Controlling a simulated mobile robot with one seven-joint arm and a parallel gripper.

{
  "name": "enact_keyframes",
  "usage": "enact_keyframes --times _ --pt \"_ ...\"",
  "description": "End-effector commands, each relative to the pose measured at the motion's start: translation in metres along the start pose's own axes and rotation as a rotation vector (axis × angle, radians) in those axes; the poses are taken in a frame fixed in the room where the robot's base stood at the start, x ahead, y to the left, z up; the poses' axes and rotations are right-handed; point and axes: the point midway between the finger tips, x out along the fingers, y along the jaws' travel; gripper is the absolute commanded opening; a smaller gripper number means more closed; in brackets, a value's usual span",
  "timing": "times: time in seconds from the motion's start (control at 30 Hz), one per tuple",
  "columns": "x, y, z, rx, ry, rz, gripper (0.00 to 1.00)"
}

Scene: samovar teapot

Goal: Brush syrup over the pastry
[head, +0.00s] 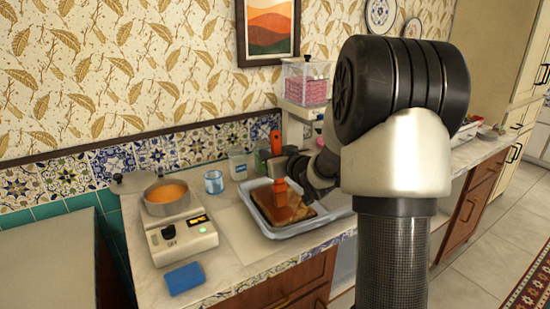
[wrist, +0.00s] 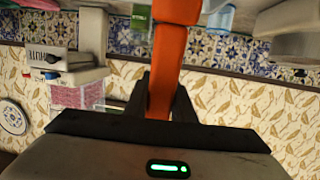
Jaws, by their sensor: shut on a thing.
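My gripper (head: 277,163) is shut on the orange handle of a brush (head: 280,186), which is held upright. The handle also fills the middle of the wrist view (wrist: 169,65), between the two dark fingers (wrist: 160,98). The brush's lower end is over the pastry (head: 301,213), a browned slab with a glossy orange-red patch near the brush. I cannot tell whether the bristles touch it. The pastry lies in a pale tray (head: 296,232). A metal pan holding orange syrup (head: 166,193) stands to the left on a white appliance with a lit display (head: 187,238).
A blue sponge (head: 184,278) lies at the counter's front. A blue glass (head: 213,182) and a clear labelled container (head: 238,164) stand behind the tray. A white machine with a pink-filled hopper (head: 306,82) stands behind my arm. Bare counter lies between appliance and tray.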

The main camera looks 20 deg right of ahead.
Motion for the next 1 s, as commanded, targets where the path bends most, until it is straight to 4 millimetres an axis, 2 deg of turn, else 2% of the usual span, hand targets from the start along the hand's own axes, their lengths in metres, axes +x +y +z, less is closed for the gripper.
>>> enact_keyframes --times 0.1,0.37,0.6,0.87,1.0 --pt "0.01 -0.001 -0.001 0.001 -0.001 -0.002 0.0" --pt "0.02 -0.001 -0.004 0.001 -0.001 -0.001 0.0" --pt "0.041 0.0 -0.008 0.0 -0.001 -0.001 0.0" --pt "0.051 0.0 -0.011 0.0 0.0 -0.001 0.0" --pt "0.064 0.0 -0.013 0.0 0.0 -0.001 0.0"
